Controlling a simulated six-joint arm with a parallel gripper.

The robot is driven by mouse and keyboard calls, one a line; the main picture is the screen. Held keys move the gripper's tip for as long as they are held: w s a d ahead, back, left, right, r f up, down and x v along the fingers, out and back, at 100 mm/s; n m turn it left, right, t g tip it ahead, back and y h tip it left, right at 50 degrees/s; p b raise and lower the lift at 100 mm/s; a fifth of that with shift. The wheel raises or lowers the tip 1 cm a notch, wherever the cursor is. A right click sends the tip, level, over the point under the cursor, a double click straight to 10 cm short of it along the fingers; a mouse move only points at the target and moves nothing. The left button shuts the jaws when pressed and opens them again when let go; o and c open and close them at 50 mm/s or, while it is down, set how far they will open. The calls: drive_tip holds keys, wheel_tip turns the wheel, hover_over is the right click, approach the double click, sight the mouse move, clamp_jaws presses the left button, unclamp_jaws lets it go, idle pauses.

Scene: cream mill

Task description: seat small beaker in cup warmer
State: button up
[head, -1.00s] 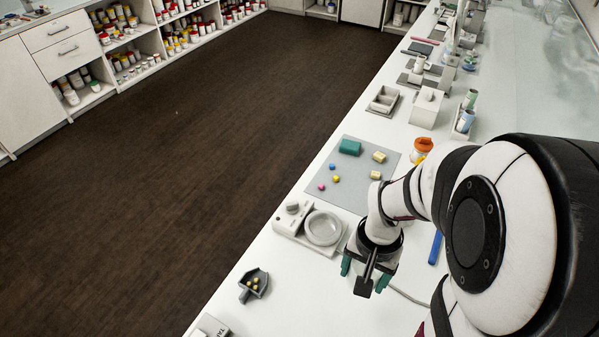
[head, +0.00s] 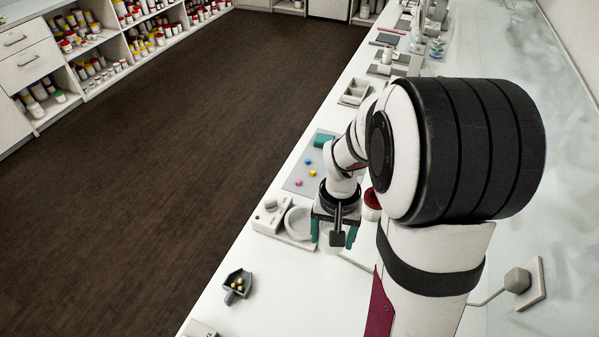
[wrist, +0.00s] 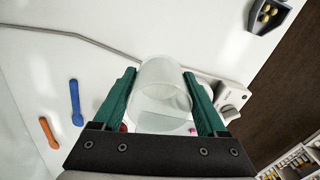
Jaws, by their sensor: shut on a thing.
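A clear small beaker (wrist: 160,88) is between the green fingers of my gripper (wrist: 162,100) in the wrist view, with both fingers against its sides. In the head view my gripper (head: 332,234) points down just right of the cup warmer, and the beaker (head: 331,243) shows faintly between the fingers. The cup warmer (head: 264,222) is a white unit with a grey knob and a round pale seat (head: 298,222). Part of the warmer (wrist: 232,94) shows behind the right finger in the wrist view. The beaker is apart from the seat in the head view, its height unclear.
A dark scoop (head: 237,286) holding yellow beads lies nearer on the white counter. A grey mat (head: 296,180) with small coloured balls lies beyond the warmer. A red-lidded jar (head: 372,203) stands right of my gripper. A grey cable (wrist: 83,38) crosses the counter. Blue and orange spoons (wrist: 75,102) (wrist: 48,130) lie nearby.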

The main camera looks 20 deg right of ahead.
sight(303, 226)
drive_tip(key=w+n, duration=0.1)
drive_tip(key=w, duration=0.2)
drive_tip(key=w+a+f+n, duration=0.1)
drive_tip(key=w, duration=0.3)
drive_tip(key=w+f+n, duration=0.1)
drive_tip(key=w, duration=0.3)
drive_tip(key=shift+w+a+f+n, duration=0.1)
drive_tip(key=shift+w+a+n, duration=0.2)
drive_tip(key=shift+n, duration=0.1)
drive_tip(key=shift+s+f, duration=0.1)
drive_tip(key=shift+f, duration=2.4)
drive_tip(key=shift+f, duration=0.15)
drive_tip(key=shift+f, duration=0.25)
